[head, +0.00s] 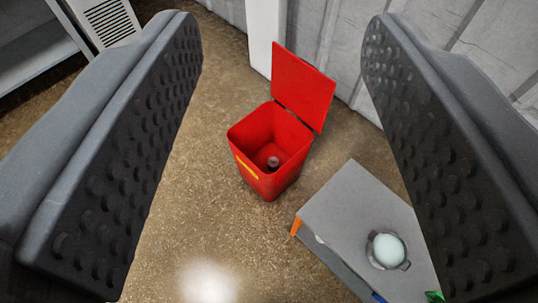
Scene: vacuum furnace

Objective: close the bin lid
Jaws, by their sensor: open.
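The red bin (262,174) stands upright on the floor near the middle of the head view. Its red lid (301,88) is open and stands raised at the bin's back right edge. A small grey, round-topped object lies inside on the bin's bottom. A yellow strip marks the bin's front left side. My gripper (285,60) is open and empty, with one dark studded finger at each side of the view. The bin and lid show between the fingers, apart from them and farther away.
A grey box or cabinet (340,205) with a pale ball (388,250) on top stands right of the bin. A white post (265,35) and a grey panelled wall (340,45) are behind the lid. The brown floor (195,200) left of the bin is clear.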

